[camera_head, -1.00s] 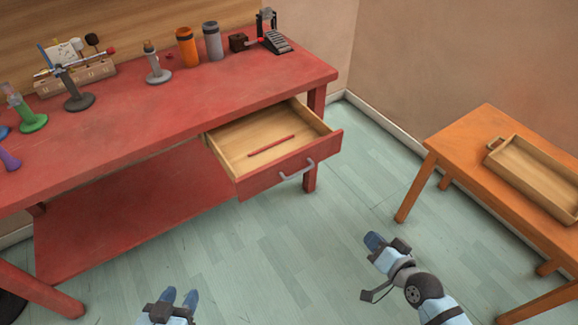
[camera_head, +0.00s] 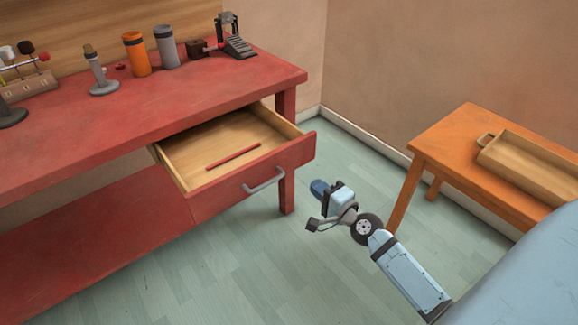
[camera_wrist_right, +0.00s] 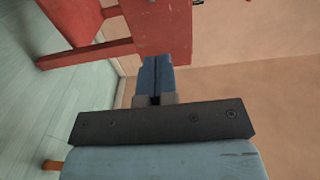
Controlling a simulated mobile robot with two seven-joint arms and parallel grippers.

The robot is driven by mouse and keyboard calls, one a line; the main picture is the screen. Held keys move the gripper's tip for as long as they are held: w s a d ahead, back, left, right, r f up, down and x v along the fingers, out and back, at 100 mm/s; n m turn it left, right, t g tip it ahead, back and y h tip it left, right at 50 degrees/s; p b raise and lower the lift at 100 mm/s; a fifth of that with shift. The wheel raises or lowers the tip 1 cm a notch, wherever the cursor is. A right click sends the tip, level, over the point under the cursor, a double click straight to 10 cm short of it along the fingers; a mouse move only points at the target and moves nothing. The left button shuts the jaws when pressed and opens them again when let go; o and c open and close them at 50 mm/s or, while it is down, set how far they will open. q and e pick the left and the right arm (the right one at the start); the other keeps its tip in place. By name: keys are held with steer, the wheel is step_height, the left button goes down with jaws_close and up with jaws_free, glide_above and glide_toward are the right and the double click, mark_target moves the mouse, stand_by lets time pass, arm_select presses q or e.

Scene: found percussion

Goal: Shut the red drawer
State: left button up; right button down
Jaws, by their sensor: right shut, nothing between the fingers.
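The red drawer (camera_head: 255,177) under the red workbench stands pulled out. Its front has a grey curved handle (camera_head: 265,181), and a thin red stick (camera_head: 233,157) lies on its bare wooden floor. My right gripper (camera_head: 318,187) is shut and empty, to the right of the drawer front and apart from the handle in the head view. In the right wrist view its blue fingers (camera_wrist_right: 157,75) are together, pointing toward a red panel (camera_wrist_right: 158,25), which seems to be the drawer front; the gap to it is hard to judge. My left gripper is out of view.
The red workbench (camera_head: 120,125) carries an orange cylinder (camera_head: 136,55), a grey cylinder (camera_head: 166,47) and a pedal-like device (camera_head: 236,42). An orange side table (camera_head: 440,140) with a wooden tray (camera_head: 530,168) stands at the right. The floor in front is clear.

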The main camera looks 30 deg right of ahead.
mark_target(286, 161)
steer(key=w, duration=0.9)
steer(key=shift+w+a, duration=0.35)
steer(key=shift+w, duration=0.6)
